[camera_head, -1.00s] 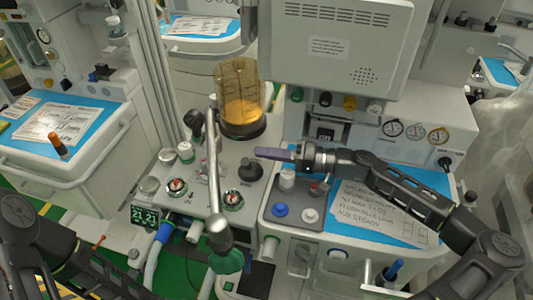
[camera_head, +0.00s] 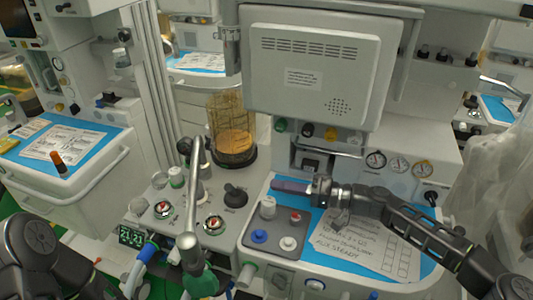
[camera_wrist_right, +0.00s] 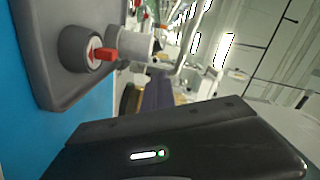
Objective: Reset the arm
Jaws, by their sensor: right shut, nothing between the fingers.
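My right gripper (camera_head: 280,185) is shut and empty, its purple fingers pointing left. In the head view it appears over the back edge of the grey knob panel (camera_head: 254,226) on the middle cart. It also shows in the right wrist view (camera_wrist_right: 157,95), partly behind a dark housing. My right arm (camera_head: 405,222) comes in from the right, across the blue worktop (camera_head: 330,270). My left arm (camera_head: 40,262) shows at the bottom left corner; its gripper is outside the picture.
A red knob (camera_wrist_right: 103,54) stands close in the right wrist view. A grey monitor (camera_head: 312,70) overhangs the cart. A yellow-filled canister (camera_head: 233,140) and a metal rod (camera_head: 193,205) stand left of my right gripper. A paper sheet (camera_head: 368,245) lies below the right arm.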

